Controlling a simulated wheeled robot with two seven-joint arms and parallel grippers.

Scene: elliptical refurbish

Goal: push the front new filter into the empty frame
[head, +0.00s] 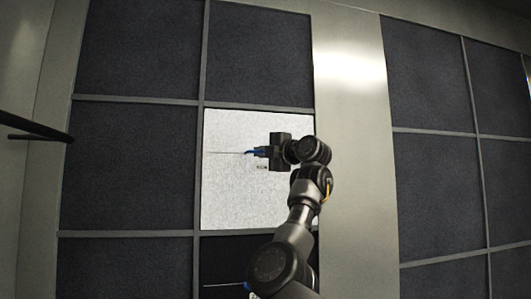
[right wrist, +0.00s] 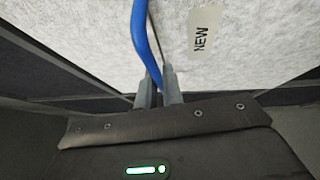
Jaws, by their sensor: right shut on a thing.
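The new filter (head: 228,187) is a pale, speckled square panel in the head view, with a thin dark line across it. It covers a cell of the wall grid; I cannot tell how deep it sits. In the right wrist view the filter (right wrist: 90,35) fills the upper part, with a "NEW" label (right wrist: 205,30) and a blue handle (right wrist: 143,42). My right gripper (head: 256,153) is in front of the filter, shut on the blue handle; its fingers (right wrist: 158,88) show in the right wrist view. My left gripper is not in view.
Dark filter panels (head: 137,165) in grey frames fill the wall, with more (head: 436,180) right of a bare metal strip (head: 352,130). A blacker cell (head: 222,262) with a thin pale line lies below the filter. A dark bar (head: 35,130) juts in at left.

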